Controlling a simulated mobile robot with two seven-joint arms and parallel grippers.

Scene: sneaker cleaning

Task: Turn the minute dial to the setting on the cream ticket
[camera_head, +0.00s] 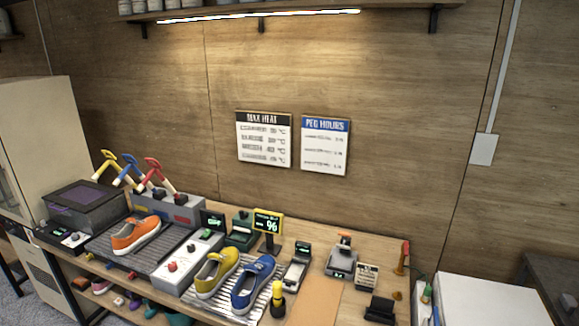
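Neither of my grippers is in view. A small cream card with dark print (367,276) stands at the right part of the bench; it may be the cream ticket, but its print is too small to read. I cannot tell which control is the minute dial. A dark control box with small knobs (70,238) sits at the bench's left end. A long light-grey control box (188,263) with a red button and other small controls lies between the orange sneaker (136,235) and the yellow sneaker (217,272). No dial setting is legible.
A blue sneaker (254,284) lies on a ribbed rack beside the yellow one. A lit display sign (268,223) stands behind them. Several small devices crowd the bench (318,304). Two wall charts, "MAX HEAT" (264,139) and "PEG HOURS" (325,145), hang above. A white surface (490,301) is at right.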

